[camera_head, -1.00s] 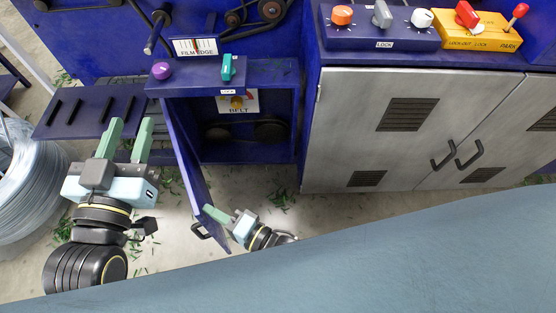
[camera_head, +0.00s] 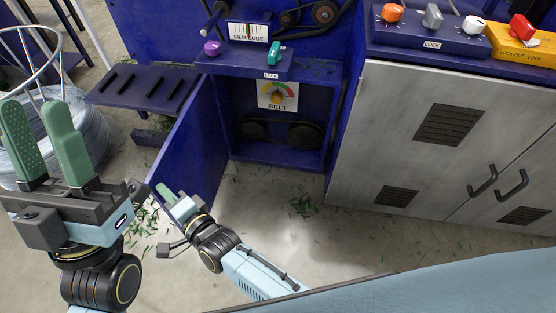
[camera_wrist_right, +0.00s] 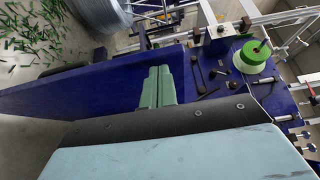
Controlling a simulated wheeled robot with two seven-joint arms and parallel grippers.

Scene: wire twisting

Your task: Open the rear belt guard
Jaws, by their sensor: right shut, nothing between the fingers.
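The rear belt guard (camera_head: 190,150) is a blue door, swung wide open to the left of the cabinet bay. The bay behind it shows a BELT gauge (camera_head: 277,95) and dark pulleys (camera_head: 305,134). My right gripper (camera_head: 167,194) is at the door's lower free edge, on its inner side; whether it touches is unclear. In the right wrist view its green fingers (camera_wrist_right: 158,88) are shut together with nothing between them, beside a blue panel (camera_wrist_right: 90,88) that looks like the door. The door's handle is hidden. My left gripper (camera_head: 42,140) is open and empty at the left.
A wire coil (camera_head: 85,120) stands behind my left gripper. A slotted blue shelf (camera_head: 145,90) juts out left of the bay. Grey cabinet doors (camera_head: 450,140) stand shut on the right. A lock knob (camera_head: 274,55) sits above the bay. The floor before the bay is clear except green scraps.

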